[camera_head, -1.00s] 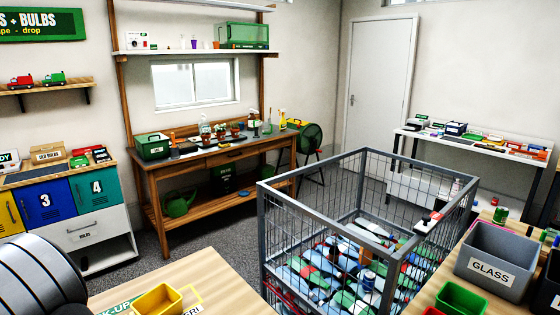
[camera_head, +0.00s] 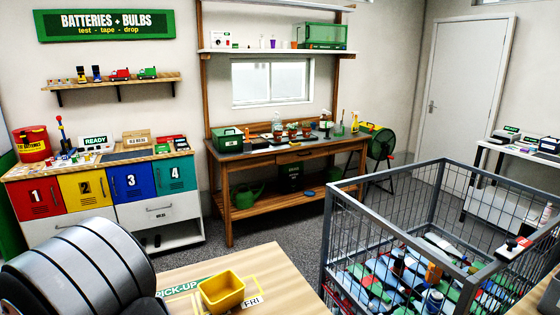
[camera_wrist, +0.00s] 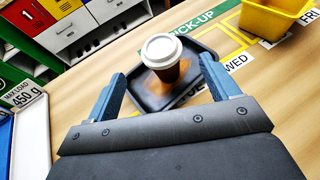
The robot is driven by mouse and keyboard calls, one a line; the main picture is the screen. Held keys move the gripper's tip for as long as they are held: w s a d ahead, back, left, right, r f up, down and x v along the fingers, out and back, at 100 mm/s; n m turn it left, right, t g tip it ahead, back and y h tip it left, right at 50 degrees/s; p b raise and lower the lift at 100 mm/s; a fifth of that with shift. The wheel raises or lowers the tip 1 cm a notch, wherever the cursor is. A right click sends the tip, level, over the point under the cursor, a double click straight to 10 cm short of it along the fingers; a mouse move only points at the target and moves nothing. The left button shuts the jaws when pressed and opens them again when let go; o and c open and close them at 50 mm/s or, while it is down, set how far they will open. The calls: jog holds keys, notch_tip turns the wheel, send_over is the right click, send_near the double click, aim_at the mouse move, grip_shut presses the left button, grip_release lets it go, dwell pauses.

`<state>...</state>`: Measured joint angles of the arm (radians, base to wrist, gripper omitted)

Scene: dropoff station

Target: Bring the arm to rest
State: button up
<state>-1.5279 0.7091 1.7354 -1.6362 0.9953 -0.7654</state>
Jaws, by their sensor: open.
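My gripper (camera_wrist: 166,98) shows in the wrist view with its two blue-grey fingers spread wide apart. It is open, with nothing between the fingertips. Beyond the fingertips a brown cup with a white lid (camera_wrist: 161,52) stands upright on a dark tray (camera_wrist: 188,92) on the wooden table. The tray has an orange-brown patch on its surface. In the head view part of my arm shows at the lower left, but my gripper, the cup and the tray are not visible there.
A yellow bin (camera_head: 222,291) sits on the pick-up table (camera_head: 205,268), right of the tray in the wrist view (camera_wrist: 272,17). A wire cage cart (camera_head: 440,232) full of containers stands at the right. A cabinet with numbered doors (camera_head: 131,187) stands at the left.

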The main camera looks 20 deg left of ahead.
jog(key=x, duration=1)
jog(key=shift+w+f, duration=0.3)
jog(key=shift+f, duration=0.05)
notch_tip(320, 180, up, 5)
jog(key=shift+f, duration=0.2)
jog(key=w+d+r, duration=0.6)
jog(key=d+r, duration=0.1)
jog(key=d, duration=0.3)
jog(key=s+d+f+m+h, duration=0.1)
jog(key=s+d+m+h, duration=0.15)
jog(key=d, duration=1.85)
jog(key=s+a+f, duration=0.2)
jog(key=a+f, duration=0.3)
jog(key=a, duration=0.3)
jog(key=shift+s+t, duration=0.25)
jog(key=shift+t, duration=0.15)
jog(key=shift+o, duration=0.2)
jog(key=shift+f, duration=0.1)
